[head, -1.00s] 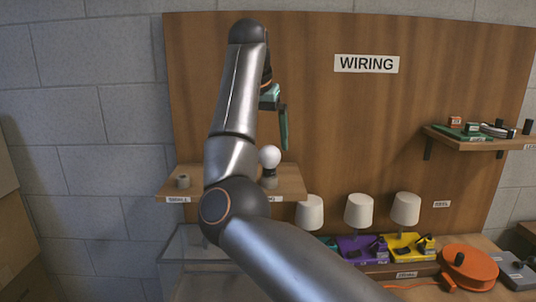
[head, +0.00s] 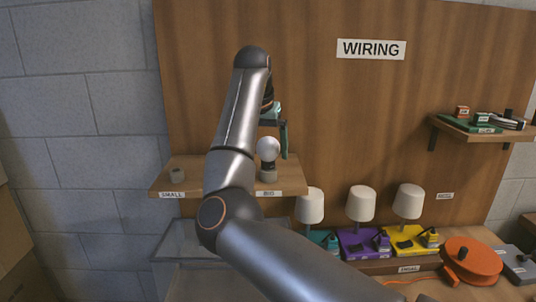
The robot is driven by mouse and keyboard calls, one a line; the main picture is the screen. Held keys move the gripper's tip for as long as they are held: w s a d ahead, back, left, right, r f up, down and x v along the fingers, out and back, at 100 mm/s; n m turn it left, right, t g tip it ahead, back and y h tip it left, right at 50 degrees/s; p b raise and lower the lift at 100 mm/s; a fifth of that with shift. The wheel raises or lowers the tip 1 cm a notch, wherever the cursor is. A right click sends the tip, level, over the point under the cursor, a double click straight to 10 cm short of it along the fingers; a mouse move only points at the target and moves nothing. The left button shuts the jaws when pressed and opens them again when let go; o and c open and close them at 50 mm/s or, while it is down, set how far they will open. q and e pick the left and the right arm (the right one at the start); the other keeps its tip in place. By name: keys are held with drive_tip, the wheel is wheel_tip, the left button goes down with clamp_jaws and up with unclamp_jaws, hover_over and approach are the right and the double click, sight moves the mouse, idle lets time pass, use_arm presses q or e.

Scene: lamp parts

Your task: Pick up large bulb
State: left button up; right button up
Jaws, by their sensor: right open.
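The large bulb (head: 268,149) is a white globe with a dark base. It stands upright in a grey holder (head: 268,174) at the right end of the wooden shelf, above the label reading BIG. My right gripper (head: 275,153) is open and points down at the bulb. One teal finger shows just right of the globe; the other finger is hidden by the bulb or my arm. I cannot tell whether the finger touches the bulb. My left gripper is not in view.
Below right are several white-shaded lamps (head: 361,204) and an orange reel (head: 471,262). A side shelf (head: 455,126) with small parts is at right. A brown board stands behind.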

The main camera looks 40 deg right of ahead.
sight(269, 159)
drive_tip(key=x, duration=0.4)
drive_tip(key=shift+w+d+f+p, duration=0.15)
drive_tip(key=shift+d+f+p, duration=0.1)
drive_tip(key=shift+d+p, duration=0.15)
drive_tip(key=c, duration=1.2)
